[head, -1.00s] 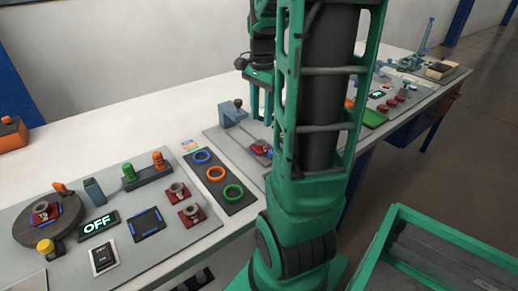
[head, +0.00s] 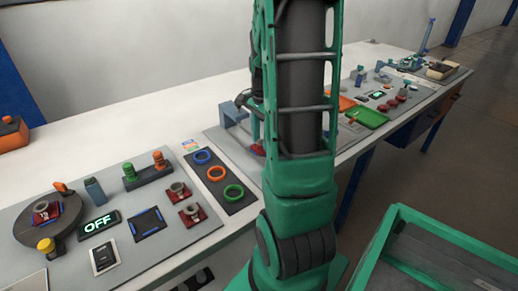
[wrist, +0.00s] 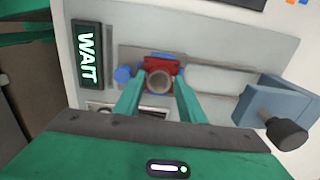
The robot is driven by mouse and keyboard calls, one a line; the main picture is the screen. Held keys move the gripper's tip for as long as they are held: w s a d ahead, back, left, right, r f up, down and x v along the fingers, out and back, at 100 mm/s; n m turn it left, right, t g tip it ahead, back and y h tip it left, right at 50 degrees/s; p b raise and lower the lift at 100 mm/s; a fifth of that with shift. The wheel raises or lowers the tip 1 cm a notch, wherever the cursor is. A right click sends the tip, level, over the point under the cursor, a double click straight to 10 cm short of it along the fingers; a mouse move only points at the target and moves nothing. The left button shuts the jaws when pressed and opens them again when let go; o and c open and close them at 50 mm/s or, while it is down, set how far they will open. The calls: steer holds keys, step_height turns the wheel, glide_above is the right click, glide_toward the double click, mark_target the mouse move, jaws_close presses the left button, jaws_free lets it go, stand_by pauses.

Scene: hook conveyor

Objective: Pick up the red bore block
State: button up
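In the wrist view a red bore block (wrist: 177,68) with a round grey bore sits on a grey fixture, with blue pieces beside it. My gripper (wrist: 159,82) is open, its two green fingers on either side of the bore in the picture. I cannot tell whether they touch the block or are still above it. In the head view a small part of this red block (head: 258,149) shows beside my arm, which hides most of it and my fingertips.
A blue clamp (wrist: 268,108) with a dark knob stands right of the block. A lit WAIT display (wrist: 88,54) is to its left. In the head view, other red blocks with grey bores (head: 192,213) lie on the left panel, and a turntable (head: 48,222) holds another.

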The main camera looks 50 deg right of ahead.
steer(key=shift+f, duration=0.25)
jaws_close()
steer(key=shift+r, duration=0.2)
